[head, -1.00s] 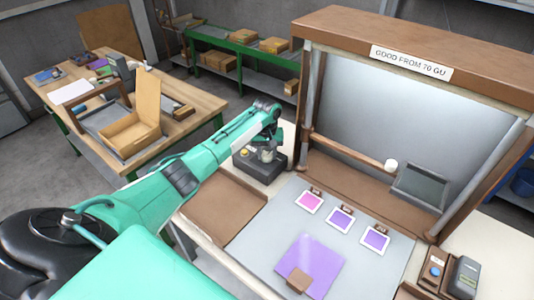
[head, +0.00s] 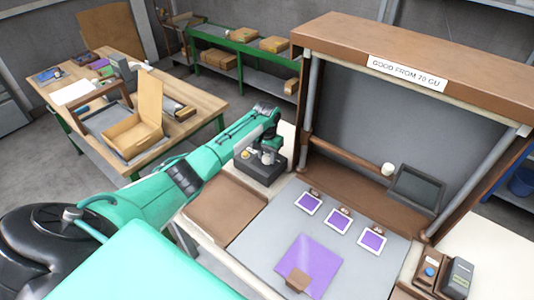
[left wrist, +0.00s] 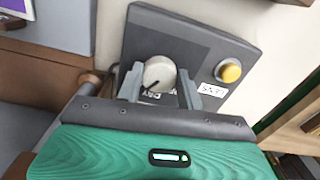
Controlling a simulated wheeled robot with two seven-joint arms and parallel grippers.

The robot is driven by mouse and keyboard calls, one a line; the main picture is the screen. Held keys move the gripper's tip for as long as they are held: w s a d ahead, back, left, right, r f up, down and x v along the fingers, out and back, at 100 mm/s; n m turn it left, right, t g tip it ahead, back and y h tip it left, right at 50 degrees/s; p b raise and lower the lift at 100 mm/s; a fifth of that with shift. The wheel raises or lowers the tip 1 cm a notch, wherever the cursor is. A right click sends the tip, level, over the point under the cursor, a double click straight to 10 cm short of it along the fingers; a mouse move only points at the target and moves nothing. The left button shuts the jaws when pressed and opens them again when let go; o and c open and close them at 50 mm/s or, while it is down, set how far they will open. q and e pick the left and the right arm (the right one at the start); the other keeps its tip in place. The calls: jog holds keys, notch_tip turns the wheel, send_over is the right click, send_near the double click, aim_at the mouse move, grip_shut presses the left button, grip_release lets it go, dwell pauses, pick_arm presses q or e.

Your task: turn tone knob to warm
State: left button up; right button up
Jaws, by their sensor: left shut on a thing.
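The tone knob (left wrist: 158,74) is a pale round dial with a dark pointer line, on a dark control box (left wrist: 190,40). In the left wrist view my left gripper (left wrist: 160,84) is shut on the knob, one grey finger on each side. The pointer aims toward the lower left of that view, and lettering below the knob is partly hidden. In the head view the box (head: 278,165) stands left of the booth, with my left gripper (head: 267,152) over it. My right gripper is not in view.
A yellow button (left wrist: 230,72) and a small white label sit beside the knob. The viewing booth (head: 365,115) has several framed purple cards and a larger purple sheet (head: 310,260) on its grey floor. A brown board (head: 225,210) lies in front of the box.

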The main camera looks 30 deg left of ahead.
aim_at(267, 157)
pick_arm(q)
jog(key=shift+w+m+p, duration=0.1)
jog(key=shift+m+p, duration=0.2)
jog(key=shift+m, duration=1.4)
jog(key=o, duration=1)
notch_tip(267, 157, up, 14)
jog(key=b, duration=0.3)
jog(key=shift+b, duration=0.35)
jog(key=shift+f, duration=0.1)
